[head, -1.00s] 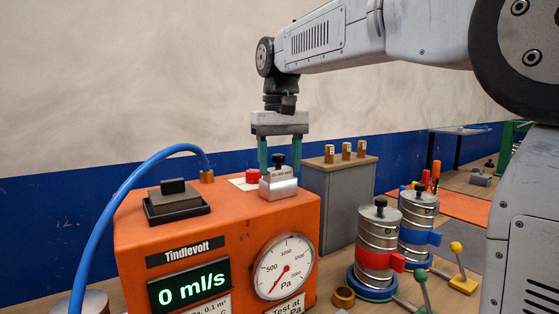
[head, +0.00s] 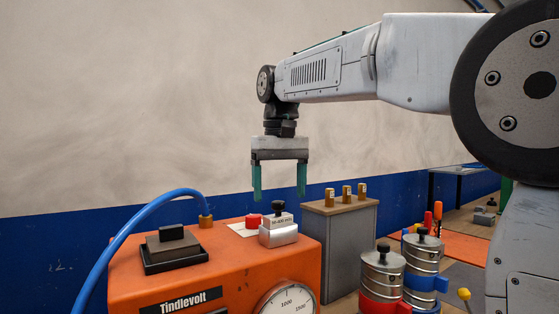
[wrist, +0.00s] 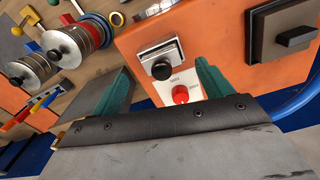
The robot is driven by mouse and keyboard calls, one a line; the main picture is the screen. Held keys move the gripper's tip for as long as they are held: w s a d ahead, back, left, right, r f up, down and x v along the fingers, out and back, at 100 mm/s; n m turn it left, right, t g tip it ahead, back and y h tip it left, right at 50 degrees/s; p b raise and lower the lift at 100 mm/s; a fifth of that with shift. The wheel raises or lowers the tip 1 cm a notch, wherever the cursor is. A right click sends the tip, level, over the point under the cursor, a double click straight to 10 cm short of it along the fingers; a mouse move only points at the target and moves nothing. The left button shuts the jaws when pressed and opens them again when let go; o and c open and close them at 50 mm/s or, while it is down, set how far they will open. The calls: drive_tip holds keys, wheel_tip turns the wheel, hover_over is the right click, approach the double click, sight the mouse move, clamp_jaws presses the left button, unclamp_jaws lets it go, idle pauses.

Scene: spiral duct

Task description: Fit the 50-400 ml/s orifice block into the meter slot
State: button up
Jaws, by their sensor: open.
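The orifice block (head: 279,223), pale with a black knob and a label ending in "400 ml/s", sits upright at the right of the orange meter's top (head: 230,262). A shiny silver part (head: 278,237) is directly beneath it; the slot itself is hidden, and I cannot tell how deep the block sits. In the wrist view the block (wrist: 160,60) shows with its knob, in a silver surround. My gripper (head: 279,194) is open and empty, its green fingers pointing down above the block and clear of it. It also shows in the wrist view (wrist: 160,90).
A red button (head: 253,221) is beside the block. A black tray with a grey handled piece (head: 172,245) and a blue hose (head: 130,225) are on the left. A grey box (head: 340,245) with brass pieces stands behind right. Stacked metal cylinders (head: 383,275) stand farther right.

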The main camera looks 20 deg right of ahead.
wheel_tip(320, 180, up, 8)
drive_tip(key=s+d+f+t, duration=0.1)
drive_tip(key=s+d+f, duration=0.2)
drive_tip(key=s+f, duration=2.5)
wheel_tip(320, 180, down, 3)
drive_tip(key=shift+s+r, duration=0.1)
drive_tip(key=shift+s, duration=0.05)
idle(0.7)
